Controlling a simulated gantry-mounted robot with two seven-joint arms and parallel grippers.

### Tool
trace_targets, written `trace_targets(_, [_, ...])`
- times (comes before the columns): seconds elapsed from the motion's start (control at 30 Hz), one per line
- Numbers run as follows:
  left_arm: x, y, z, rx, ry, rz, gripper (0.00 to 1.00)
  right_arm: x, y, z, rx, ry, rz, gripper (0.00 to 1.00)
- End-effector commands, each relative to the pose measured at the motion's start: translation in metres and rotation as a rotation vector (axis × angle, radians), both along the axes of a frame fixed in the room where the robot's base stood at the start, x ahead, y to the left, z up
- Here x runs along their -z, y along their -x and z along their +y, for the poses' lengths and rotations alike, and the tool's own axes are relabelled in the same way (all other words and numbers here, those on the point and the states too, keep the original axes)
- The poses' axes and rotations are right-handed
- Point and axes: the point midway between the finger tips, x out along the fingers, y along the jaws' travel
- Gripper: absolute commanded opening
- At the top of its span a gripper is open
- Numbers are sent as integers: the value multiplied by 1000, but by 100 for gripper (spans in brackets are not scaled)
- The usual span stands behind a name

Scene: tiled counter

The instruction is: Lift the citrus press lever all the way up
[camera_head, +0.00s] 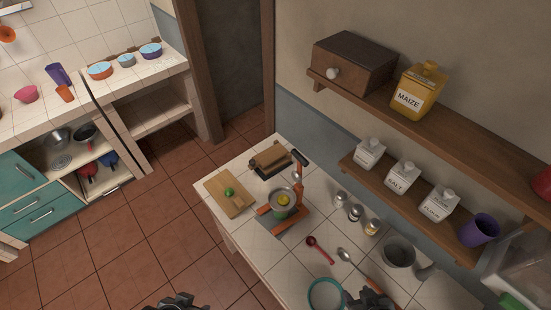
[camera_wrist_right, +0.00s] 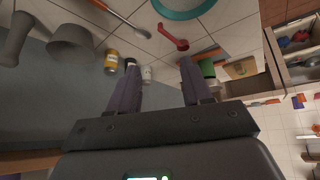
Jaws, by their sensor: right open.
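The citrus press (camera_head: 283,198) stands on the tiled counter in the head view. It has an orange-red base and frame and a green and metal cup with something yellow in it. My right gripper (camera_head: 370,298) is at the bottom of the head view, well apart from the press. In the right wrist view its fingers (camera_wrist_right: 160,65) are spread and empty. My left gripper (camera_head: 176,301) shows only partly at the bottom edge.
Several shakers (camera_head: 355,212) and a grey mortar (camera_head: 398,252) stand right.

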Motion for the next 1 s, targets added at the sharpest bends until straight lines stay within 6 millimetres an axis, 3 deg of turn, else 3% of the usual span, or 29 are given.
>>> trace_targets(0.27, [21, 0, 0, -2, 3, -1, 55, 22, -75, 29, -130, -88, -253, 49])
trace_targets(0.43, [48, 0, 0, -2, 2, -2, 55, 23, -151, 61, -264, -226, -493, 49])
trace_targets(0.6, [75, 0, 0, -2, 2, 0, 55, -12, -219, 83, -380, -359, -704, 49])
trace_targets(0.7, [86, 0, 0, -2, 1, 0, 55, -39, -247, 88, -420, -398, -789, 49])
trace_targets(0.83, [94, 0, 0, 0, -1, 0, 55, -68, -269, 91, -449, -419, -861, 49])
trace_targets(1.0, [97, 0, 1, 3, -5, 0, 55, -87, -283, 94, -464, -427, -901, 49])
